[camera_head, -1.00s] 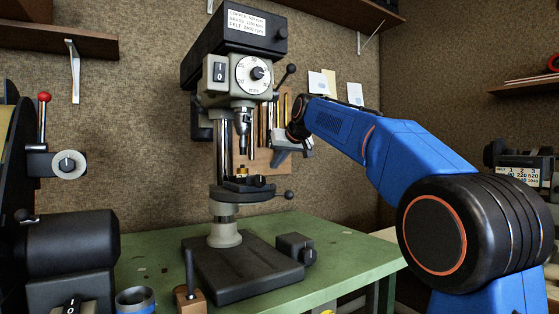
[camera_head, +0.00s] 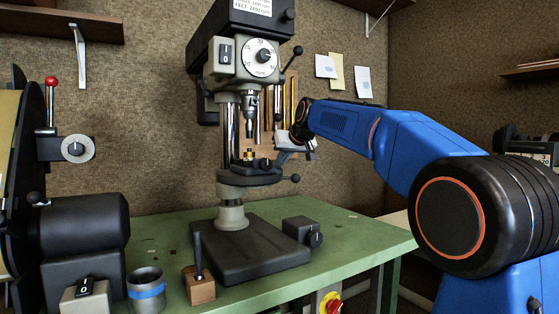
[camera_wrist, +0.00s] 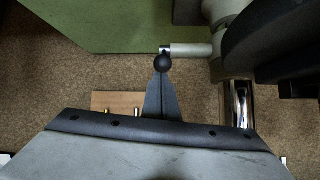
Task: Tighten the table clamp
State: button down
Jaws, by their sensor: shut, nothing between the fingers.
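The clamp lever ends in a black ball knob (camera_head: 295,178) to the right of the bracket. In the wrist view the ball knob (camera_wrist: 163,63) sits at the end of a pale rod (camera_wrist: 190,50). My gripper (camera_head: 283,155) is above and slightly left of the knob in the head view. In the wrist view my gripper (camera_wrist: 162,76) is shut, its tips in line with the knob; I cannot tell whether they touch.
The press head (camera_head: 240,60) and shiny column (camera_head: 231,135) stand close to my gripper. A small brass piece (camera_head: 249,155) sits on the press table. The green bench (camera_head: 345,232) below holds the dark base (camera_head: 245,250), a wooden block with a handle (camera_head: 200,284) and a cup (camera_head: 146,291).

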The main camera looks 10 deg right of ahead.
jog(key=shift+f, duration=0.1)
jog(key=shift+s+d+f+t+y, duration=0.15)
jog(key=shift+s+f+t+y, duration=0.15)
jog(key=shift+s+f+t, duration=0.25)
jog(key=f, duration=0.1)
jog(key=s+f, duration=0.1)
jog(key=f, duration=0.1)
jog(key=shift+s+d+t, duration=0.25)
jog(key=shift+s+d, duration=0.1)
jog(key=shift+s, duration=0.05)
jog(key=shift+r, duration=0.1)
notch_tip(320, 180, up, 4)
jog(key=w, duration=0.2)
jog(key=s+d, duration=0.2)
jog(key=s, duration=0.7)
jog(key=shift+s+d+r, duration=0.3)
jog(key=shift+s+r, duration=0.05)
jog(key=shift+r, duration=0.1)
